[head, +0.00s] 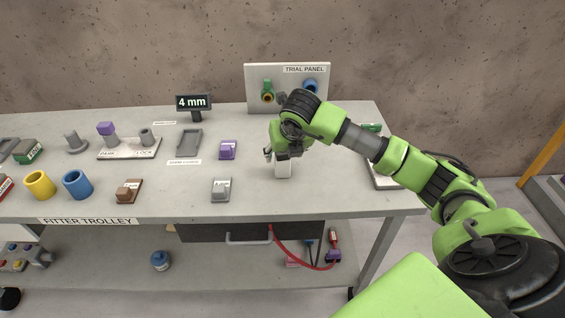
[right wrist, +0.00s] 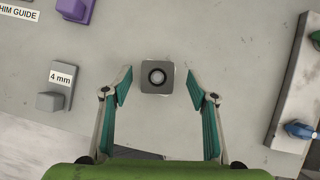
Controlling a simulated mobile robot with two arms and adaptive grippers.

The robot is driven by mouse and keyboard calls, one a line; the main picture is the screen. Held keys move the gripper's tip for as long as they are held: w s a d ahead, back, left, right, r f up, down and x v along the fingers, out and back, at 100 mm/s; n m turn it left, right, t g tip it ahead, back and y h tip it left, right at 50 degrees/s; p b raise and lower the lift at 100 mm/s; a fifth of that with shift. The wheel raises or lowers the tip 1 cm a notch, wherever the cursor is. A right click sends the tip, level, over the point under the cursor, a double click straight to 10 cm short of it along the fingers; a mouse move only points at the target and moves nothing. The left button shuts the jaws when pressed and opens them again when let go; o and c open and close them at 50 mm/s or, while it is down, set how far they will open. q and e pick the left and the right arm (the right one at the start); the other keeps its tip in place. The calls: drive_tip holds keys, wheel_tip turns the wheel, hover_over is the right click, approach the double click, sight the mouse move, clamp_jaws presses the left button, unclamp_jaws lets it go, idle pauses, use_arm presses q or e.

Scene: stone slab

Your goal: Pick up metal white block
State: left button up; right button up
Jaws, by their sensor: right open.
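In the head view the gripper partly hides the block's top. My left gripper is not in view.
A grey piece labelled 4 mm (right wrist: 52,100) lies left of the block; a purple piece (head: 228,149) sits farther back. The trial panel (head: 288,75) stands behind. A grey tray (head: 383,177) lies to the right, partly behind my arm. The slab right around the block is clear.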

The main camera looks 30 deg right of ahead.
drive_tip(key=p+x, duration=0.1)
drive_tip(key=x, duration=0.1)
drive_tip(key=p+x, duration=0.1)
drive_tip(key=x, duration=0.2)
drive_tip(key=shift+w+r, duration=0.1)
drive_tip(key=shift+w, duration=0.25)
drive_tip(key=shift+w+d+f, duration=0.1)
drive_tip(key=shift+f, duration=0.15)
drive_tip(key=shift+c, duration=0.5)
drive_tip(key=c, duration=1.3)
